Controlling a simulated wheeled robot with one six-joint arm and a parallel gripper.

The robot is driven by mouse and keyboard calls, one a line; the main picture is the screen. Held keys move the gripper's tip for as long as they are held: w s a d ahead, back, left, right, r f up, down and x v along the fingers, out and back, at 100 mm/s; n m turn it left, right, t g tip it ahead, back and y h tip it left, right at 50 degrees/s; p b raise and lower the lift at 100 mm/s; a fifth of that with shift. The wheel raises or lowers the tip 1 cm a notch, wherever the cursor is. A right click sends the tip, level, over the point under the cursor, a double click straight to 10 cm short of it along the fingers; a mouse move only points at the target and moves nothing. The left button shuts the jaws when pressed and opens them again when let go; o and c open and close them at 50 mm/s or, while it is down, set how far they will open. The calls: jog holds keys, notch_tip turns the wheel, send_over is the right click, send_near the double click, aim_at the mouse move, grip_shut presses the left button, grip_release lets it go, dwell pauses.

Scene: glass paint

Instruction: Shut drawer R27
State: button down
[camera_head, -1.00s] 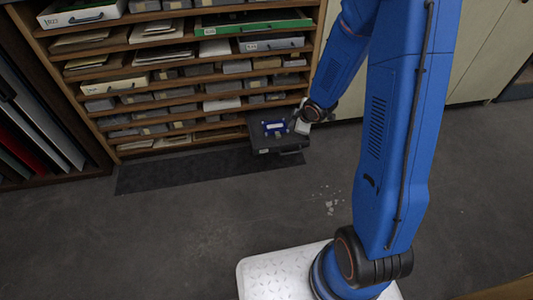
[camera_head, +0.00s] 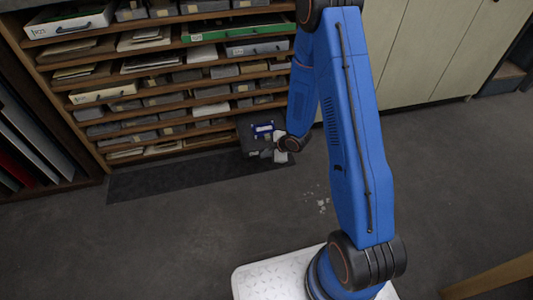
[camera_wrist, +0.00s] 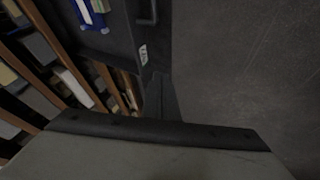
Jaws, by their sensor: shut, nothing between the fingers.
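A dark grey drawer (camera_head: 246,133) is pulled out low at the right end of the shelf unit, with a blue and white item (camera_head: 263,130) in it. In the wrist view the drawer front (camera_wrist: 122,38) shows at the top, with a bar handle (camera_wrist: 146,12) and a small white label (camera_wrist: 143,54) too small to read surely. My gripper (camera_head: 268,154) is at the drawer's front side, low down. In the wrist view my gripper (camera_wrist: 158,85) is shut and empty, its tips close by the label end of the front. I cannot tell whether they touch it.
The shelf unit (camera_head: 175,88) holds several boxes, papers and grey drawers. A dark mat (camera_head: 160,182) lies along its foot. Pale cabinets (camera_head: 430,50) stand to the right. The floor in front is clear except for small pale scraps (camera_head: 322,205).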

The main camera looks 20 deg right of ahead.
aim_at(252, 154)
jog(key=shift+w+a+f, duration=0.4)
jog(key=shift+w+f, duration=0.45)
jog(key=shift+w, duration=0.35)
jog(key=shift+w+a+f, duration=0.45)
jog(key=shift+w+f, duration=0.45)
jog(key=shift+w, duration=0.3)
jog(key=shift+w+a+f, duration=0.4)
jog(key=shift+w+f, duration=0.45)
jog(key=shift+w, duration=0.35)
